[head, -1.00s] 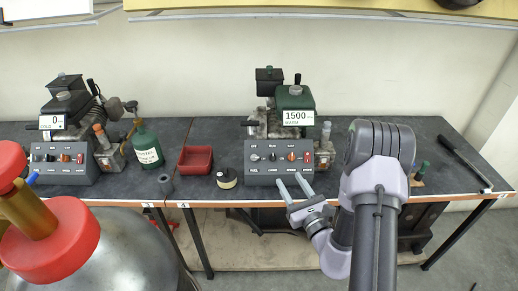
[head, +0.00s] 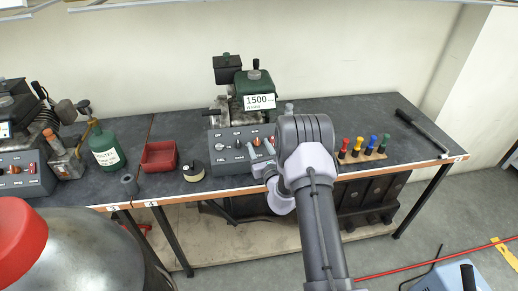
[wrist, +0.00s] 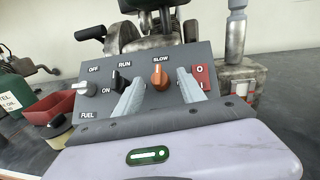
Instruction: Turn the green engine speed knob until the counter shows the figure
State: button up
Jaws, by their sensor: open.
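The green engine (head: 251,82) stands on the bench with a counter (head: 259,102) that reads 1500. Its grey control panel (head: 228,168) is in front of it. In the wrist view the orange knob (wrist: 160,77) sits on the panel under the word SLOW, with its pointer standing about upright. My gripper (wrist: 160,84) is open, with one finger on each side of the orange knob; I cannot tell whether either touches it. In the head view my gripper (head: 261,148) is at the panel's right part, and my arm hides the panel's right end.
On the panel, a grey knob (wrist: 84,88) and a black RUN/ON switch (wrist: 119,80) lie left, a red switch (wrist: 201,76) right. A red tray (head: 159,156) and a green bottle (head: 107,150) stand left on the bench. Coloured-handled tools (head: 358,146) stand right.

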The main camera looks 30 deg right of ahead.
jog(key=shift+w, duration=0.1)
grip_shut()
jog(key=m, duration=0.1)
jog(key=m+h+p, duration=0.2)
jog(key=shift+w+a+r+g, duration=0.1)
jog(key=shift+a+r+g, duration=0.15)
jog(key=shift+a+g, duration=0.1)
jog(key=m+h, duration=0.1)
jog(key=m+h+p, duration=0.1)
jog(key=m, duration=0.1)
jog(key=shift+f+g+h, duration=0.2)
jog(key=shift+g+h, duration=0.1)
jog(key=shift+g, duration=0.05)
grip_release()
